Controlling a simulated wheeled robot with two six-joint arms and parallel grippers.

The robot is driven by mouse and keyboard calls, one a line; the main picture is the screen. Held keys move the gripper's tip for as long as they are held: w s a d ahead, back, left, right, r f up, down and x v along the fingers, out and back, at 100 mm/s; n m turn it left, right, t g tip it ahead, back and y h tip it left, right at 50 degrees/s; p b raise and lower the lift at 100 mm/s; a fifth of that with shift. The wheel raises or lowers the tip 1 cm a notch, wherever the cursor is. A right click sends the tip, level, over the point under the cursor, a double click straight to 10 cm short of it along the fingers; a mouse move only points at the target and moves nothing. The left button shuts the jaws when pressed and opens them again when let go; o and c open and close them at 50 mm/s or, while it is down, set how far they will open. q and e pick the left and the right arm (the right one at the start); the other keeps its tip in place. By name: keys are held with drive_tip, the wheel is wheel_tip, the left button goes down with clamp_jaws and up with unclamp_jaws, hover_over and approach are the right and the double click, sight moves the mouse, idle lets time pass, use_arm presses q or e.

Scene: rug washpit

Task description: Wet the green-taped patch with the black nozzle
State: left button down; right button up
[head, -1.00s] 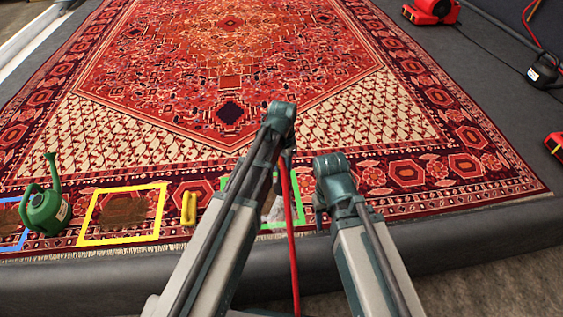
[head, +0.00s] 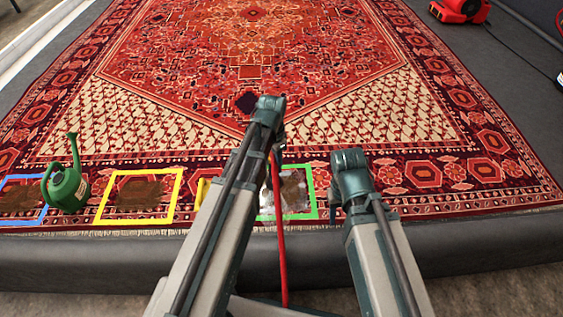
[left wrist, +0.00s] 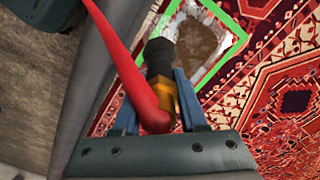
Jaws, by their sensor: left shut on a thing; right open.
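The green-taped patch (head: 314,200) lies on the rug's near border, partly hidden by my left arm in the head view. Inside the tape is a brown stain with a whitish area on its left side. The patch also shows in the left wrist view (left wrist: 236,62). My left gripper (left wrist: 160,100) is shut on the black nozzle (left wrist: 160,52), which has a brass-coloured body and a red hose. The nozzle's black tip points toward the patch, near its whitish part. My right gripper (head: 337,212) is open and empty, just right of the patch.
A green watering can (head: 68,187) stands by the blue-taped patch (head: 40,217) at left. A yellow-taped patch (head: 100,206) lies nearer. A red machine (head: 459,11) stands at the far right. The dark pit edge runs in front.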

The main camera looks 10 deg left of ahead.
use_arm(q)
drive_tip(key=shift+w+a, duration=1.65)
drive_tip(key=shift+w, duration=4.15)
drive_tip(key=shift+w+a, duration=1.6)
drive_tip(key=shift+w, duration=4.2)
drive_tip(key=shift+s+a, duration=1.45)
drive_tip(key=shift+a, duration=2.3)
drive_tip(key=s+d, duration=0.3)
drive_tip(key=s, duration=0.8)
drive_tip(key=s+d, duration=0.3)
drive_tip(key=s, duration=0.8)
drive_tip(key=shift+s+d, duration=0.25)
drive_tip(key=shift+d, duration=0.05)
